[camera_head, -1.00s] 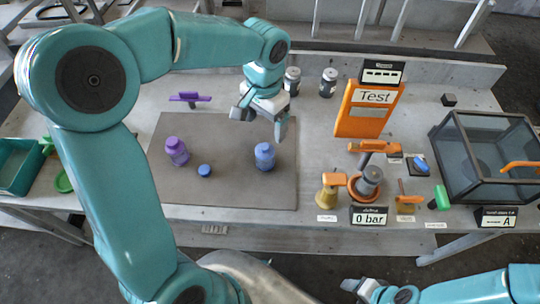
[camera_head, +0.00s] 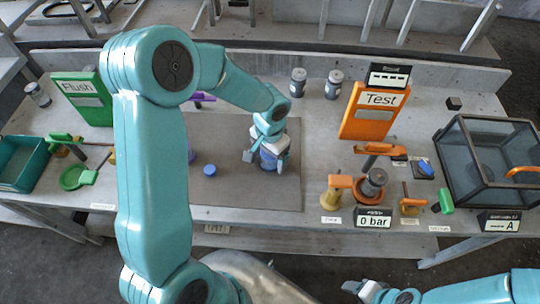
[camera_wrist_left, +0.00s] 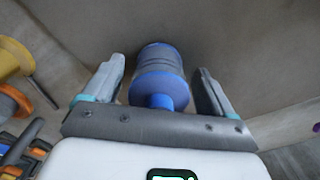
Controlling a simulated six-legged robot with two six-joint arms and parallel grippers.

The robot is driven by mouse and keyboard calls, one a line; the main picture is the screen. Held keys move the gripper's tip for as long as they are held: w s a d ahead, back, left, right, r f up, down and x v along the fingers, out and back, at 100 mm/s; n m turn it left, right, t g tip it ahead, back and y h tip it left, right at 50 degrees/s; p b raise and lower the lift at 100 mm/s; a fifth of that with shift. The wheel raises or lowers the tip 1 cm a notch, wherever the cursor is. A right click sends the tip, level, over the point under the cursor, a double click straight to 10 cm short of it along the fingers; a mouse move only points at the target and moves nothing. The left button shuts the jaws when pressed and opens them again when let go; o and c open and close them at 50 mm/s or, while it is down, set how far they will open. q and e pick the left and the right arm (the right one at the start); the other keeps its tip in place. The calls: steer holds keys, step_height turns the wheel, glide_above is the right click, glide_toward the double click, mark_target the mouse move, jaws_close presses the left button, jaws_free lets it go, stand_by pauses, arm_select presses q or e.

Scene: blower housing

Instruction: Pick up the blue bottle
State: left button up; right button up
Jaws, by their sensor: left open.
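The blue bottle (camera_head: 268,160) stands on the grey mat, partly hidden by my left gripper (camera_head: 266,161) in the head view. In the left wrist view the blue bottle (camera_wrist_left: 158,72) sits between the two fingers of my left gripper (camera_wrist_left: 162,85), which is open. A small blue cap (camera_head: 210,170) lies on the mat to the left of the bottle. My right gripper (camera_head: 365,289) is low at the front of the head view, away from the bottle; its jaws are unclear.
The grey mat (camera_head: 240,195) is mostly clear. Right of it stand the orange Test panel (camera_head: 372,112), an orange fixture (camera_head: 372,186) and a glass box (camera_head: 490,165). Two dark jars (camera_head: 333,84) stand behind. A green Flush panel (camera_head: 82,100) and green tray (camera_head: 22,165) are at left.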

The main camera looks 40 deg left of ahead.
arm_select(q)
steer(key=shift+s+r, duration=0.1)
steer(key=shift+c, duration=0.7)
steer(key=c, duration=1)
steer(key=shift+c, duration=1)
steer(key=shift+r, duration=0.1)
